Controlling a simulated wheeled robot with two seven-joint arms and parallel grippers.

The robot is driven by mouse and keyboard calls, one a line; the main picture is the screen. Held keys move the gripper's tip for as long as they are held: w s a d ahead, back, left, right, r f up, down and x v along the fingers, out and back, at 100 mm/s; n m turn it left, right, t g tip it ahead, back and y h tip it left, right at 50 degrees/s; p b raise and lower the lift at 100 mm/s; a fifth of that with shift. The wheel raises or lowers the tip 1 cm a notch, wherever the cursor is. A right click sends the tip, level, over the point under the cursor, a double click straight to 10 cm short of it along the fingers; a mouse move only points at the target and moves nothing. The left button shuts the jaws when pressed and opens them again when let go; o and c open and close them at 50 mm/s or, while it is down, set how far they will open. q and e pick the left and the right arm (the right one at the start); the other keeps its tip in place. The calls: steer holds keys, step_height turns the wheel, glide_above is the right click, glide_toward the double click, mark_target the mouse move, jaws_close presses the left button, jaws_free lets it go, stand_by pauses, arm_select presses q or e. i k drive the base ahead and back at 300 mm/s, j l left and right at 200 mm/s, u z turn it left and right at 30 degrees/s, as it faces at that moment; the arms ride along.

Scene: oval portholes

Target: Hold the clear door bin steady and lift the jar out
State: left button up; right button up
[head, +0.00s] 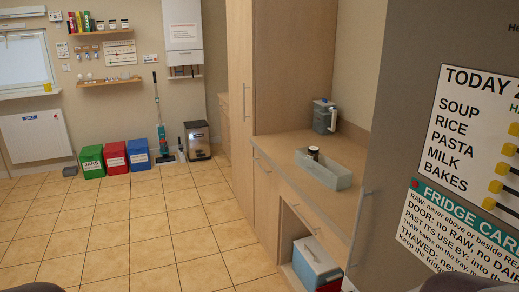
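A pale grey-green, see-through bin (335,182) sits on the wooden counter right of centre, long side running toward the front right. A small jar (313,155) with a dark lid and a light band shows at its back left end. Its top stands above the rim and its lower part is hidden. It looks to be inside the bin, but I cannot be sure. Neither gripper is in view. Only dark rounded parts, probably of my own arms, show at the bottom left and bottom right edges.
A grey jug-like container (323,117) stands at the back of the counter (289,147). A grey fridge door with notices (470,170) fills the right side. A blue and red cool box (313,267) sits in the opening below the counter. The tiled floor at left is clear.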

mark_target(313, 151)
steer(key=i+z, duration=0.15)
steer(key=i, duration=0.3)
steer(key=i+j+z, duration=0.1)
steer(key=i, duration=0.4)
steer(key=i+j+z, duration=0.15)
steer(key=i, duration=0.3)
steer(key=i+j+z, duration=0.15)
steer(key=i, duration=0.3)
